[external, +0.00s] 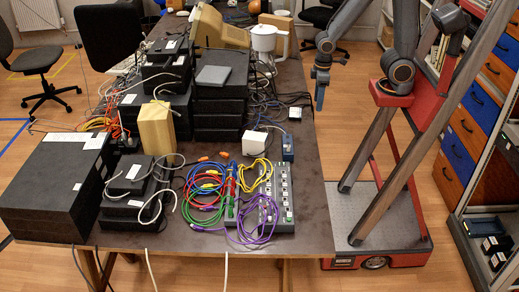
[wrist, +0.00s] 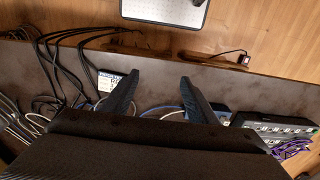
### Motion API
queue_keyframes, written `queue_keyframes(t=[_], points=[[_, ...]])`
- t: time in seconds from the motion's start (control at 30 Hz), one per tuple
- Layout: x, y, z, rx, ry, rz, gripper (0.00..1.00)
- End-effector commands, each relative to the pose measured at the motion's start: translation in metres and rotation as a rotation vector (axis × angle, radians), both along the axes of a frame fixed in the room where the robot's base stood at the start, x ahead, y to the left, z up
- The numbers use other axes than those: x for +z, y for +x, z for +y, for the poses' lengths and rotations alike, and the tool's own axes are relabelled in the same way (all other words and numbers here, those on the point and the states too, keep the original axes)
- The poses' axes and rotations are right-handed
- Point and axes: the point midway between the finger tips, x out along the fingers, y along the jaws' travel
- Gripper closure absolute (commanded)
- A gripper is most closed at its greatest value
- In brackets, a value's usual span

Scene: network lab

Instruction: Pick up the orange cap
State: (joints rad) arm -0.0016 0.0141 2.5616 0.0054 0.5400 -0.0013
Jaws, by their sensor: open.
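Two small orange pieces lie on the dark table in the external view. One orange piece (external: 223,155) is near the white cube, and another orange piece (external: 203,159) is just left of it. Either could be the orange cap; they are too small to tell. My gripper (external: 320,98) hangs over the right edge of the table, up and to the right of both pieces and well apart from them. In the wrist view my gripper (wrist: 159,77) has its two dark fingers spread, with nothing between them. I cannot make out an orange cap in the wrist view.
Coiled coloured cables (external: 207,190), a grey multi-port unit (external: 277,198), a white cube (external: 254,143) and a blue box (external: 287,148) surround the orange pieces. A beige block (external: 157,127) and stacked black boxes (external: 219,100) stand left. The table's right strip (external: 312,160) is mostly clear.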

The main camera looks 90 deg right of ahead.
Motion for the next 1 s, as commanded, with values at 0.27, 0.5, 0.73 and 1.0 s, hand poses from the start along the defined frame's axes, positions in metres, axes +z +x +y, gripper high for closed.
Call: queue_keyframes(t=[0.27,0.5,0.73,1.0], points=[[0.002,0.001,0.000,0.000,0.000,-0.001,0.47],[0.029,0.002,0.000,0.000,0.000,-0.006,0.47],[0.052,0.007,0.002,-0.028,0.005,-0.003,0.47],[0.058,0.049,0.015,-0.252,0.046,-0.013,0.47]])
